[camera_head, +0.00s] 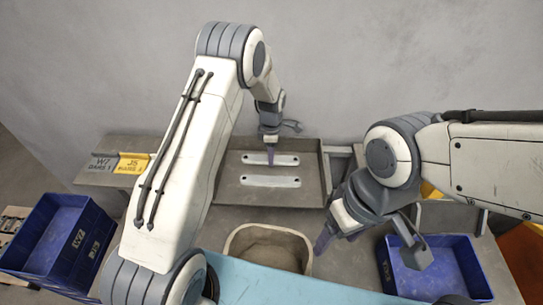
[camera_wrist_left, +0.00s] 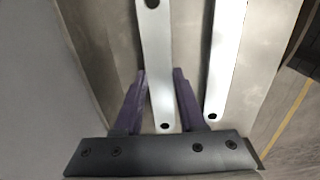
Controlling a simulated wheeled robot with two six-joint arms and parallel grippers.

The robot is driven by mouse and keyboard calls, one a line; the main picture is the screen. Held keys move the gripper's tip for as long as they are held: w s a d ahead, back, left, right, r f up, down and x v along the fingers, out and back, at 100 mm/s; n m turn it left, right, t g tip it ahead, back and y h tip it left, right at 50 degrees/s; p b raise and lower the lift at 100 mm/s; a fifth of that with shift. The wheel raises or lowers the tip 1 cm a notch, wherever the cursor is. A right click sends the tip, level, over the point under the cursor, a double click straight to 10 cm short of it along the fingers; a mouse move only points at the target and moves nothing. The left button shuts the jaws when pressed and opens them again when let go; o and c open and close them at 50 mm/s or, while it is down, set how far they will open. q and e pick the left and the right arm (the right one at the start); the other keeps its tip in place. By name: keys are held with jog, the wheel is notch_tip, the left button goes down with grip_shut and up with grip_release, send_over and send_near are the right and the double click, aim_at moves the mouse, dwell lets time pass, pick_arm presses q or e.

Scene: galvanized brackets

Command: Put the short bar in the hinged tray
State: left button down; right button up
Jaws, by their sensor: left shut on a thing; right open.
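Two flat pale metal bars with holes at their ends lie side by side in a shallow grey metal tray (camera_head: 228,194). The far bar (camera_head: 288,159) is between the purple fingers of my left gripper (camera_head: 270,158), which is shut on it. In the left wrist view this bar (camera_wrist_left: 158,70) passes between the fingertips (camera_wrist_left: 160,73). The other bar (camera_head: 270,181) lies nearer and free; it shows right of the fingers in the wrist view (camera_wrist_left: 226,60). I cannot tell which bar is shorter, or whether the tray is hinged. My right gripper (camera_head: 323,240) is open and empty, right of the tray's front.
A beige bin (camera_head: 236,243) stands in front of the tray. Blue crates stand at left (camera_head: 35,232) and right (camera_head: 465,265). A grey label (camera_head: 102,163) and a yellow label (camera_head: 132,163) sit at the bench's left. A light blue surface (camera_head: 290,286) is nearest.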

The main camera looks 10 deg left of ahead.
pick_arm(q)
jog(key=shift+f, duration=0.7)
jog(key=c, duration=0.5)
grip_release()
jog(key=shift+f, duration=0.1)
